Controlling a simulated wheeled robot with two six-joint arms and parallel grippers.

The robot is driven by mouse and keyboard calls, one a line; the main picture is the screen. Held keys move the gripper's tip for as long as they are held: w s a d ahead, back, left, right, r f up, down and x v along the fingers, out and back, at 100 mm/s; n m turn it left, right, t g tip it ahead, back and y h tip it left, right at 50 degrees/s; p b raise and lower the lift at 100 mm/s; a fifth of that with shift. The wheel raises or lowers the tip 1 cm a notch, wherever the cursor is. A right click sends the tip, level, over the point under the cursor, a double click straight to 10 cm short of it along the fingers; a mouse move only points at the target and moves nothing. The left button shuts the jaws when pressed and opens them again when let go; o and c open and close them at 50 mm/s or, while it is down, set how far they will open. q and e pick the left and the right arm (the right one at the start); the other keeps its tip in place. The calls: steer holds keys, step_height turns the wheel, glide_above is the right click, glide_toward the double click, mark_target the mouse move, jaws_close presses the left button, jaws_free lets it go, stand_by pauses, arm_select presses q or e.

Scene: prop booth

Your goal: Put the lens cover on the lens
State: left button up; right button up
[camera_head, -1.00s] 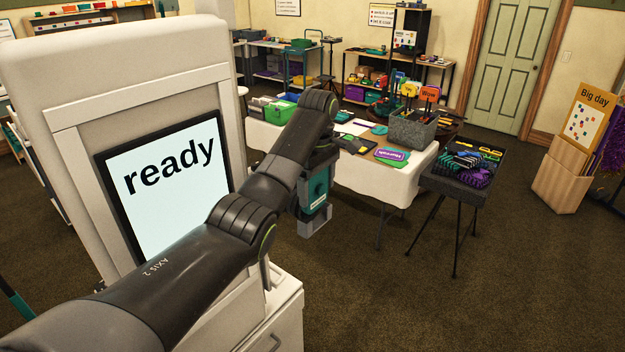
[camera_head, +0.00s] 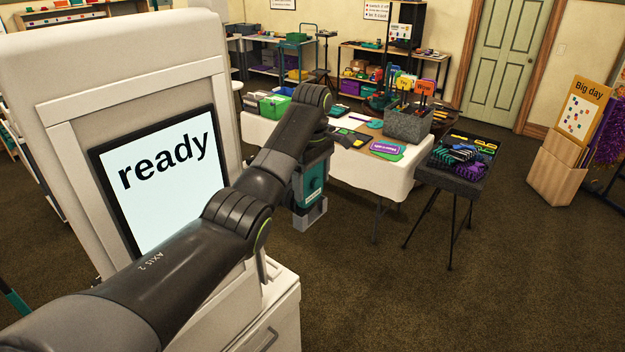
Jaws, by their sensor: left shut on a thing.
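My left arm reaches across the front of a white booth cabinet (camera_head: 60,58) whose screen (camera_head: 165,178) reads "ready". My left gripper (camera_head: 310,216) hangs from the arm's end, fingers downward, just right of the cabinet and over open floor in the picture. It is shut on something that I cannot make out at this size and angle. I cannot pick out the lens cover or the lens in this view. My right gripper is out of view.
A table with a white cloth (camera_head: 385,180) stands behind my gripper, with a grey box of signs (camera_head: 408,126) on it. A dark tray stand (camera_head: 452,180) is to its right. A wooden sign bin (camera_head: 557,170) stands far right. The carpet at lower right is clear.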

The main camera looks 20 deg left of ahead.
mark_target(312, 203)
arm_select(q)
steer(key=shift+f, duration=0.2)
stand_by(0.6)
steer(key=shift+f, duration=0.2)
steer(key=shift+f, duration=0.8)
steer(key=shift+f, duration=0.15)
steer(key=shift+f, duration=0.9)
steer(key=o, duration=0.9)
